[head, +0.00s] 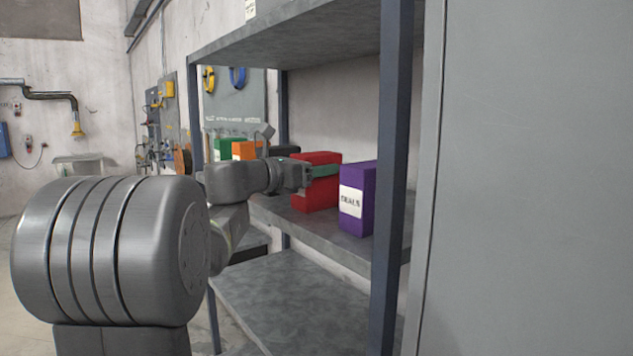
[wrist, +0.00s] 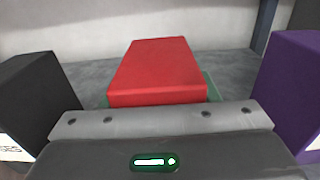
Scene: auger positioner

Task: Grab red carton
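The red carton (head: 318,197) stands upright on the middle shelf, left of a purple carton. In the wrist view the red carton (wrist: 157,70) is straight ahead, at the middle. My gripper (head: 322,171) reaches in from the left, with one green finger along the carton's near face. In the wrist view my gripper (wrist: 158,98) has green fingers showing at both sides of the red carton. Whether they press on it or stand slightly apart cannot be told. The carton's lower part is hidden in the wrist view.
The purple carton (head: 357,198) stands close on the right. A black box (wrist: 38,95) stands close on the left. Green (head: 224,148) and orange (head: 244,150) boxes are farther left. A dark rack post (head: 391,180) stands in front at the right. The lower shelf (head: 290,290) is bare.

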